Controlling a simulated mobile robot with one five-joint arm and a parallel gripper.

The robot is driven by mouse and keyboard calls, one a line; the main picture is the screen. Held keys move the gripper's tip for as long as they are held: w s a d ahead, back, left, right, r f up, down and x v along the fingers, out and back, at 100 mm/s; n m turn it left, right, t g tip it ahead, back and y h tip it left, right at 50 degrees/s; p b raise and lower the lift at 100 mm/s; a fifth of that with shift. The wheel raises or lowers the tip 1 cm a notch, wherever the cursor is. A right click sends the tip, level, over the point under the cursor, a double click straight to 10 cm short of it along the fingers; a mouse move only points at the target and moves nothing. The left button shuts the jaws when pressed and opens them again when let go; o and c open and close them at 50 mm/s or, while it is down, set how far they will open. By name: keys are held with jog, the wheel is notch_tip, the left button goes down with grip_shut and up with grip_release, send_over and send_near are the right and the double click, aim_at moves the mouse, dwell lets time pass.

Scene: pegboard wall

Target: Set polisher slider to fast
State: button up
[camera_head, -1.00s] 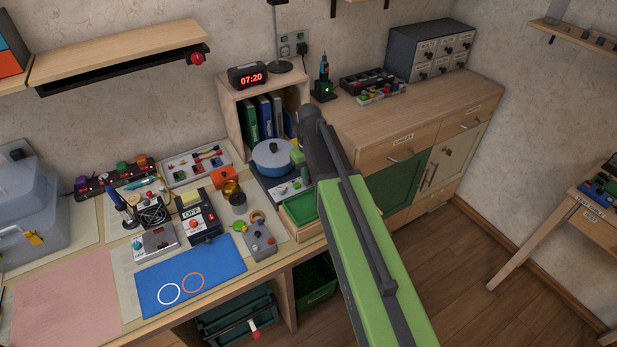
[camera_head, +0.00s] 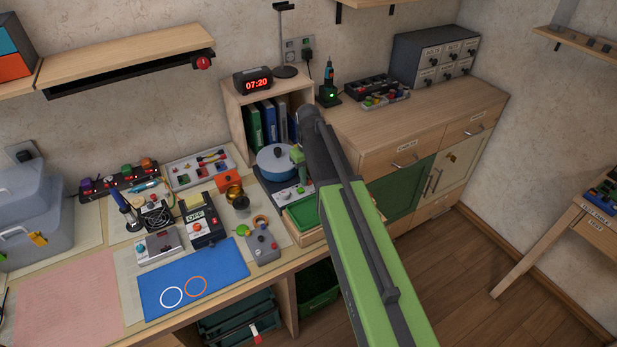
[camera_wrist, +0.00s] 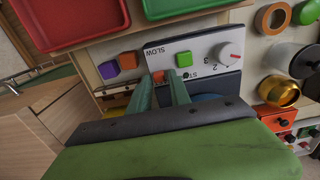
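The polisher has a blue round disc (camera_head: 275,161) and a pale control panel (camera_head: 283,196) in front of it in the head view. In the wrist view its panel (camera_wrist: 207,47) shows a "SLOW" label, a green button (camera_wrist: 184,59) and a dial with a red mark (camera_wrist: 231,53). My gripper (camera_wrist: 160,82) has its two green fingers apart over the panel near the "SLOW" label. A small orange-red piece (camera_wrist: 158,76), perhaps the slider knob, shows between the fingertips. Contact cannot be told. The fingers and palm hide the rest of the slider track. My gripper (camera_head: 299,161) partly covers the polisher in the head view.
A green tray (camera_wrist: 165,7) and a red tray (camera_wrist: 65,22) lie close beside the panel. A purple block (camera_wrist: 109,69) and an orange block (camera_wrist: 129,60) are near my fingers. A brass cup (camera_wrist: 278,91) stands on the other side.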

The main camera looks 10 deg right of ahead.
notch_tip(320, 180, up, 18)
jog(key=p, duration=1.7)
jog(key=shift+f, duration=0.25)
jog(key=shift+f, duration=0.1)
jog(key=s+f+m+b, duration=0.3)
jog(key=s, duration=1.4)
jog(key=shift+s+d+m, duration=0.15)
jog(key=shift+d+m, duration=0.15)
jog(key=shift+d, duration=0.15)
jog(key=shift+f, duration=0.1)
